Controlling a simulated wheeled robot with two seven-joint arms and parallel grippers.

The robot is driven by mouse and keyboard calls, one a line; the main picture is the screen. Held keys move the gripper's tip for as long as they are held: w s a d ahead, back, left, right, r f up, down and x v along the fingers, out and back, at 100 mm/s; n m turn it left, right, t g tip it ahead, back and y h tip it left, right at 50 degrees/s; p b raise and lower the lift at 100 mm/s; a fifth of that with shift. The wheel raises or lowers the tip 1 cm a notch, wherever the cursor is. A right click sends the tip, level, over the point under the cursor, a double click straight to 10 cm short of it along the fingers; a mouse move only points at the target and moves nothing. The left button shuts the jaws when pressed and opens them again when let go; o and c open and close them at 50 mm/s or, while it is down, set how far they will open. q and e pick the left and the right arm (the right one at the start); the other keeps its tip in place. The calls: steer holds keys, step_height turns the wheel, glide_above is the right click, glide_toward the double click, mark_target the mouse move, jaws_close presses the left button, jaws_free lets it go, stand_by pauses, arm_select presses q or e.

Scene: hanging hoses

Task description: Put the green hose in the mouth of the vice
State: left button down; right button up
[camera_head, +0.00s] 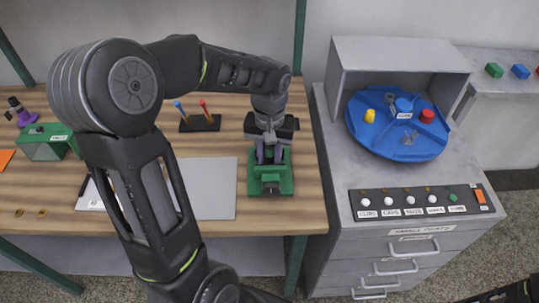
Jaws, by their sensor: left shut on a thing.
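The green vice (271,185) stands on the wooden bench, right of the middle, with grey-purple parts at its top. My left arm reaches across the bench, and its gripper (268,148) points down right over the vice's mouth. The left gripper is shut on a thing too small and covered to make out. I cannot pick out the green hose; the gripper or my arm may hide it. Whether anything sits between the vice's jaws cannot be told. My right gripper is not in view.
Right are a grey cabinet (400,245) with a button panel (422,203) and a blue round tray (398,150). A green box (45,145) stands far left.

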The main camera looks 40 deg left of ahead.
arm_select(q)
steer(key=shift+f, duration=0.2)
steer(key=c, duration=1.2)
jaws_free()
steer(key=shift+o, duration=0.2)
steer(key=shift+r, duration=0.15)
step_height(320, 180, up, 12)
